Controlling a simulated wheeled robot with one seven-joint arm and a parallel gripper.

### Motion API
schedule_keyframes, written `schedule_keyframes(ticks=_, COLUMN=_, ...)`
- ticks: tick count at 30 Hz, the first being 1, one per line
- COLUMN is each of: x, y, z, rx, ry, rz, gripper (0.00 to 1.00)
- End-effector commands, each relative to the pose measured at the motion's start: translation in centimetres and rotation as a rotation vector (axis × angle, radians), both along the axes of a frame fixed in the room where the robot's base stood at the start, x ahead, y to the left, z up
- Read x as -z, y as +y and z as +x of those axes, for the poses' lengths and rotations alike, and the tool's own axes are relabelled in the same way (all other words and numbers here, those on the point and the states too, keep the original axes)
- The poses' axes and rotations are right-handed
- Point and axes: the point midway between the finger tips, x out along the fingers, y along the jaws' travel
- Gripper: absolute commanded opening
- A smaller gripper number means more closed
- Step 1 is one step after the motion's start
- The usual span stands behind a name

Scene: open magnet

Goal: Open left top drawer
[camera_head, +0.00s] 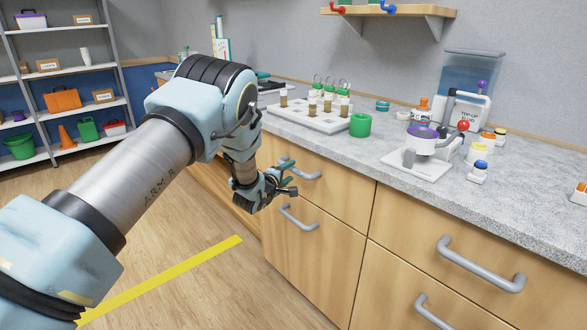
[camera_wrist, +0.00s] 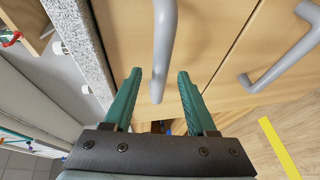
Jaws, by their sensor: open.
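The left top drawer (camera_head: 343,196) is a light wooden front just under the counter. It appears shut. Its grey bar handle (camera_head: 307,175) is partly hidden behind my gripper (camera_head: 288,182) in the head view. In the wrist view my gripper (camera_wrist: 159,74) is open, with one green finger on each side of the grey handle (camera_wrist: 165,35). The near end of the handle lies between the fingers, with gaps on both sides and no clear contact. How deep the handle sits between the fingers is hard to tell.
A lower drawer handle (camera_head: 298,219) sits just below; it also shows in the wrist view (camera_wrist: 285,50). The counter (camera_head: 385,140) overhangs above, holding a vial rack (camera_head: 305,117) and a green cup (camera_head: 360,125). Right-hand drawers have handles (camera_head: 480,265). Floor to the left is clear.

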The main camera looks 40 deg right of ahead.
Motion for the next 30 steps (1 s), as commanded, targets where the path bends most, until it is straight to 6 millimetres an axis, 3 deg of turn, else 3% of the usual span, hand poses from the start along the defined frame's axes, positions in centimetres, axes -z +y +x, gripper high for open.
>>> schedule_keyframes(ticks=3, x=0.2, y=-1.6, z=0.5, rx=0.002, ry=-0.002, rz=0.0, gripper=0.57)
schedule_keyframes(ticks=9, x=0.6, y=-3.0, z=1.1, rx=0.0, ry=-0.001, rz=0.003, gripper=0.57)
schedule_keyframes(ticks=20, x=0.7, y=-3.4, z=1.2, rx=0.0, ry=-0.001, rz=0.001, gripper=0.57)
schedule_keyframes(ticks=30, x=0.7, y=-3.4, z=1.2, rx=-0.001, ry=-0.001, rz=0.001, gripper=0.2)
